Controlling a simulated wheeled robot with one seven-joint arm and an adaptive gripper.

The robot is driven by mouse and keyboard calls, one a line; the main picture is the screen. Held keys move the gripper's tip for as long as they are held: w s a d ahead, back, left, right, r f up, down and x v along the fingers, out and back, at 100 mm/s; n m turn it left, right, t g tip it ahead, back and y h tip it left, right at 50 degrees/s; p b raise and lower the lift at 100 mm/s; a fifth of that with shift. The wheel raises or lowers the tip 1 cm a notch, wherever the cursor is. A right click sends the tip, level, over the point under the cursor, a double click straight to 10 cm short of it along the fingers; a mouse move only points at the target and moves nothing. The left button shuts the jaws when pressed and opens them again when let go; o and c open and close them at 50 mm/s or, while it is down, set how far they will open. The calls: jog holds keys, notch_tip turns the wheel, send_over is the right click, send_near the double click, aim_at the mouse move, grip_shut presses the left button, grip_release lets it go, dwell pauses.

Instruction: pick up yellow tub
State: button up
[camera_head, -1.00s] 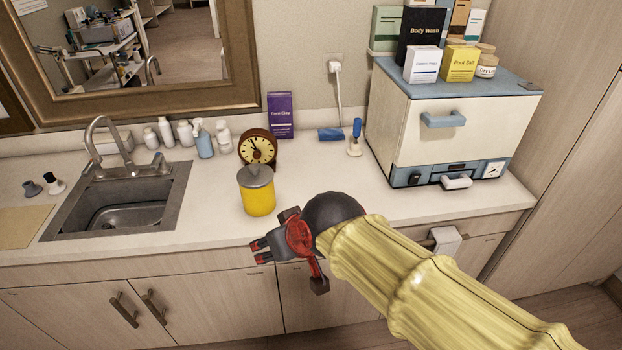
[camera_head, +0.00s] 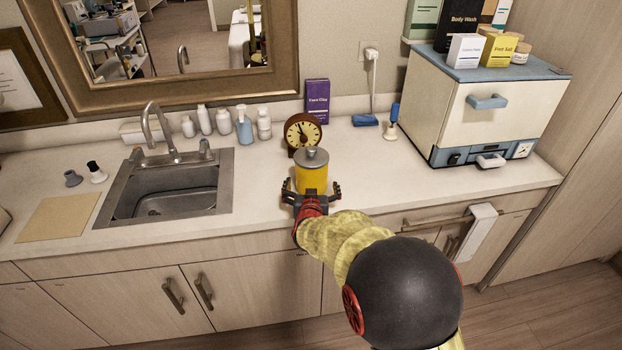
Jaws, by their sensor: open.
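The yellow tub (camera_head: 311,176) is a yellow cylinder with a grey knobbed lid. It stands upright on the white counter, near the front edge and in front of the round clock. My gripper (camera_head: 312,190) is open at the near side of the tub, with one finger at the left and one at the right of its lower part. Whether the fingers touch the tub cannot be told. The tub's base is partly hidden by my gripper.
A brown round clock (camera_head: 302,132) stands just behind the tub. A sink (camera_head: 170,190) lies to the left and a white-and-blue cabinet warmer (camera_head: 470,115) stands to the right. A purple box (camera_head: 317,101) and several bottles stand along the wall.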

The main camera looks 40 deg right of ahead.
jog(key=b+x, duration=0.2)
jog(key=x, duration=0.4)
jog(key=shift+w+d+f+b, duration=0.1)
jog(key=shift+w+f+b, duration=0.05)
jog(key=shift+w+b, duration=0.2)
jog(key=shift+c, duration=0.4)
jog(key=c, duration=2.1)
jog(key=shift+r, duration=0.4)
